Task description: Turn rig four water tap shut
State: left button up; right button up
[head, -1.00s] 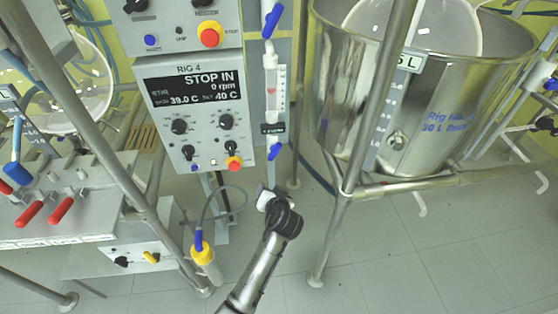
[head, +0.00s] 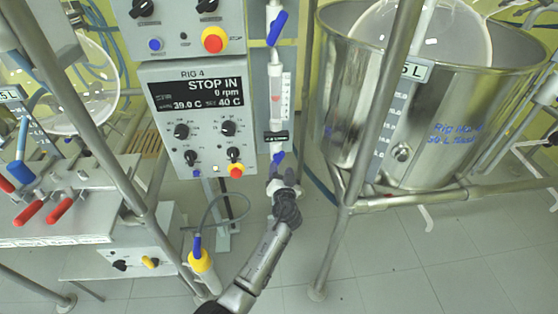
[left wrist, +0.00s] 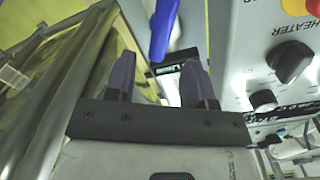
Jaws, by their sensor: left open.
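The rig 4 control box (head: 198,115) shows "RIG 4" and "STOP IN". Beside it is a clear flow tube (head: 277,97) with a blue tap lever (head: 277,28) above it and a smaller blue lever (head: 279,157) below it. Which one is the water tap I cannot read. My left gripper (head: 282,174) is open just under the lower lever. In the left wrist view, the open fingers (left wrist: 158,70) point towards a blue lever (left wrist: 163,28), which shows beyond and between the tips. Contact cannot be made out. My right gripper is not in view.
A large steel tank (head: 440,110) on a pipe frame stands to the right. A frame post (head: 345,205) rises near my left arm. A yellow-and-blue probe (head: 201,262) hangs at lower left. The floor between is clear.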

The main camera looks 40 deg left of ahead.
aim_at(279, 161)
pick_arm(q)
jog(key=shift+b+x, duration=0.9)
jog(key=shift+x, duration=2.4)
jog(key=c, duration=0.8)
